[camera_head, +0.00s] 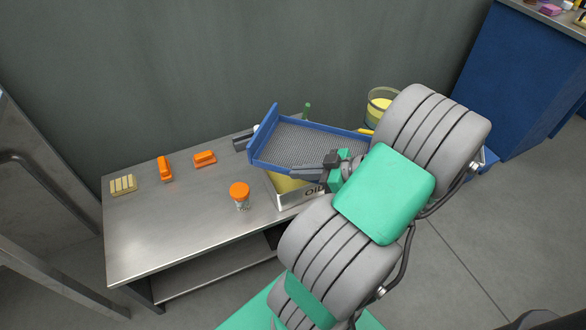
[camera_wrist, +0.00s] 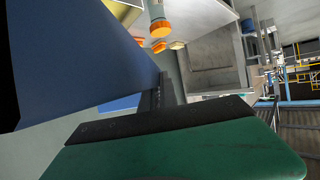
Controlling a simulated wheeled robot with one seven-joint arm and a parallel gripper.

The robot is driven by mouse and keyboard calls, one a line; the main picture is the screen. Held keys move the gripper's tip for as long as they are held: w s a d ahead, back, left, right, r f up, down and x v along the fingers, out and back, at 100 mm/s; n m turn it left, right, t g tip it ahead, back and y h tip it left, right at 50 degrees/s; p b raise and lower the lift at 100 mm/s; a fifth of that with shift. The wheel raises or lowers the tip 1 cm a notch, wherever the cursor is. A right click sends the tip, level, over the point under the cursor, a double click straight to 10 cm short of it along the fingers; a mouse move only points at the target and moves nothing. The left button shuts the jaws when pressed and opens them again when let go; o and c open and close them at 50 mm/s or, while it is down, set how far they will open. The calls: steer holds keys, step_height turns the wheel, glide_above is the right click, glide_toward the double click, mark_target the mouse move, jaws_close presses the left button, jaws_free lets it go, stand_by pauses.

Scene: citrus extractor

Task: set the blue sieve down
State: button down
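The blue sieve (camera_head: 315,143), a tray with a grey mesh floor and raised blue walls, is above the far right part of the steel table in the head view. My gripper (camera_head: 318,172) is at its near right edge and appears shut on its wall. In the wrist view the sieve (camera_wrist: 85,60) fills the left side as a dark blue sheet against my dark finger. The sieve is tilted and partly covers a metal box marked "OIL" (camera_head: 298,196) with yellowish contents. Whether sieve and box touch is unclear.
An orange-capped jar (camera_head: 240,196), two orange objects (camera_head: 165,168) (camera_head: 204,158) and a yellowish slatted block (camera_head: 123,184) stand on the steel table (camera_head: 170,225). A clear container of yellow liquid (camera_head: 380,107) is behind my arm. The table's front left is clear.

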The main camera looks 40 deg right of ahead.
steer(key=w+d+f+b, duration=0.3)
steer(key=w+f, duration=0.5)
steer(key=f, duration=0.2)
steer(key=shift+d+f, duration=0.15)
steer(key=shift+f, duration=0.2)
steer(key=shift+w, duration=0.1)
steer(key=shift+f+b, duration=0.65)
steer(key=shift+b, duration=0.05)
steer(key=c, duration=1.6)
jaws_free()
steer(key=shift+c, duration=0.2)
steer(key=shift+r, duration=0.1)
